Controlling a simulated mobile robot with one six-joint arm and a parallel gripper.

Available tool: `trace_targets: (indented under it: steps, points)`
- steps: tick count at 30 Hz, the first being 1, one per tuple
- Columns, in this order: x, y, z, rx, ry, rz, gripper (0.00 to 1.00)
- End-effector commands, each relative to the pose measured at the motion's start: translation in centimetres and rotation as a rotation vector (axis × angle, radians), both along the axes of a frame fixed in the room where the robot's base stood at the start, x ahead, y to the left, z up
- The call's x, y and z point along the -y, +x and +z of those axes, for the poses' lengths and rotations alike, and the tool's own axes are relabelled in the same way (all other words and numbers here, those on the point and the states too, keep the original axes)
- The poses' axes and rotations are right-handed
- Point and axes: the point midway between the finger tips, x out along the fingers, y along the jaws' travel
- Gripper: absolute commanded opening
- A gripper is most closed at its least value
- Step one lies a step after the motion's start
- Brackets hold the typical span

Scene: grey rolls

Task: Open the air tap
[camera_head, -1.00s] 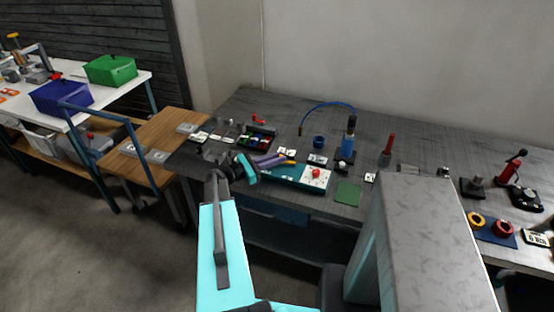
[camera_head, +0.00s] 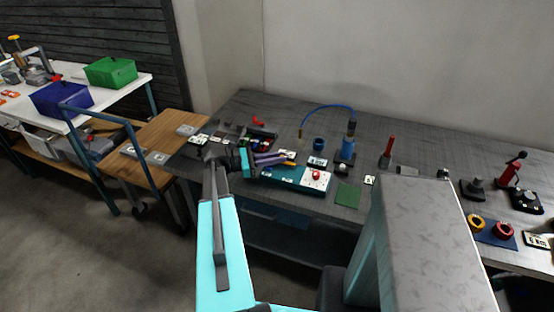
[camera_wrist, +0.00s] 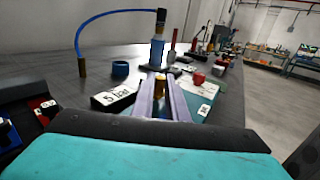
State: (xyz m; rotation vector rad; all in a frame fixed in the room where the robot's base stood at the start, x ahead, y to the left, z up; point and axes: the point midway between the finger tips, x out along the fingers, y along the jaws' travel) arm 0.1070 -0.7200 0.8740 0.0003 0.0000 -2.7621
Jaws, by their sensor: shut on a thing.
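A small red-handled piece (camera_head: 258,121), which looks like the air tap, is on the grey bench behind the dark parts bin; I cannot tell its handle position. My gripper (camera_head: 284,160), with purple fingers, is over the bench, in front and to the right of that piece. It is shut on a small yellow-brass piece (camera_wrist: 160,84), seen between the fingers in the wrist view. In the head view its orange-yellow tip (camera_head: 289,164) shows at the finger ends. I cannot tell whether this piece is fixed or loose. The red-handled piece is not clear in the wrist view.
A blue cylinder (camera_head: 347,149) with an arched blue hose (camera_head: 325,106) stands at right, near a blue ring (camera_head: 318,143). A teal box with a red knob (camera_head: 316,175) is close to the fingers. A "5 bar" block (camera_wrist: 115,98) sits left of them.

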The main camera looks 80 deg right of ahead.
Motion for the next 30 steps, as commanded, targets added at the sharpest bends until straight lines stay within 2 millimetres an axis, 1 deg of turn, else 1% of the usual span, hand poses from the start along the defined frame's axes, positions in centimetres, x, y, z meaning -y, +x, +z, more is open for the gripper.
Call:
trace_targets:
  steps: [8, 9, 11, 12, 23, 26, 30]
  points:
    - [0.1, 0.0, 0.1, -0.001, 0.0, -0.001, 0.0]
    - [0.1, 0.0, 0.1, -0.001, 0.0, 0.0, 0.15]
    - [0.1, 0.0, 0.1, -0.001, 0.0, 0.0, 0.25]
    - [0.1, 0.0, 0.1, -0.001, 0.0, 0.0, 0.31]
    - [0.0, 0.1, 0.0, 0.0, 0.0, 0.0, 0.32]
    - [-0.1, 0.4, 0.0, 0.0, 0.0, 0.0, 0.32]
    - [-0.5, 1.5, -0.1, -0.001, 0.0, 0.001, 0.32]
